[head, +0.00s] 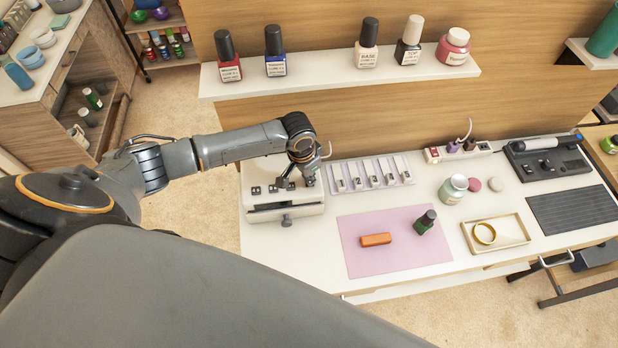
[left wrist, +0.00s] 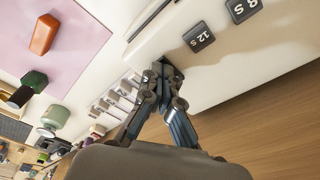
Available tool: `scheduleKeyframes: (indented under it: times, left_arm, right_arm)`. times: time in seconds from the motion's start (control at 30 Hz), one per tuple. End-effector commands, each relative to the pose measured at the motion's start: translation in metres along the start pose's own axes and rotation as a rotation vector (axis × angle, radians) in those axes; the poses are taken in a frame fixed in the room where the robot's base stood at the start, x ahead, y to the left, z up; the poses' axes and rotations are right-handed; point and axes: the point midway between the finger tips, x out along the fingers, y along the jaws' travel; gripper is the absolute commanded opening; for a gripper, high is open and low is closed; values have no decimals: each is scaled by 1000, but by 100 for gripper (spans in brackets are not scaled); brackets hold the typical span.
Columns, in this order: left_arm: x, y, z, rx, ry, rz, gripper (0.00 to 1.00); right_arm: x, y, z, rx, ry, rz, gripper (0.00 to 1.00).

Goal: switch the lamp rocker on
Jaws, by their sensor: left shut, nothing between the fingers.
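A white box-shaped device (head: 285,211), which I take for the lamp, stands at the left end of the white table. Small dark buttons (head: 256,190) sit on its top; in the left wrist view two black ones show, marked "12 s" (left wrist: 198,37) and "8 s" (left wrist: 242,9). My left gripper (head: 308,181) is over the right end of the device's top, pointing down. In the left wrist view its fingertips (left wrist: 166,72) are together at the device's edge, with nothing between them. I cannot tell whether they touch it. No rocker shows clearly on the device; the gripper hides part of its top. My right gripper is not in view.
A white rack (head: 372,184) of small pieces stands close right of the device. A power strip (head: 458,151) with a red switch lies farther right. A pink mat (head: 375,255) holds an orange block (head: 376,240) and a dark green bottle (head: 425,222). A bottle shelf (head: 320,82) hangs above.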

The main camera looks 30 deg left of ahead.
Motion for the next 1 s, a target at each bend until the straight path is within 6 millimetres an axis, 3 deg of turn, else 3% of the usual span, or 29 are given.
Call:
scheduleKeyframes:
  times: [0.23, 0.87, 1.0]
  left_arm:
    - [-5, 0, -1, 0, 0, 0, 0]
    - [-51, 0, -8, -1, 0, 0, 0]
    - [-58, 0, -9, 0, 1, 0, 0]
  right_arm:
    - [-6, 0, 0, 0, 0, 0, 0]
    - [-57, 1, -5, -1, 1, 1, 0]
    - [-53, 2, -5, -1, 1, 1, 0]
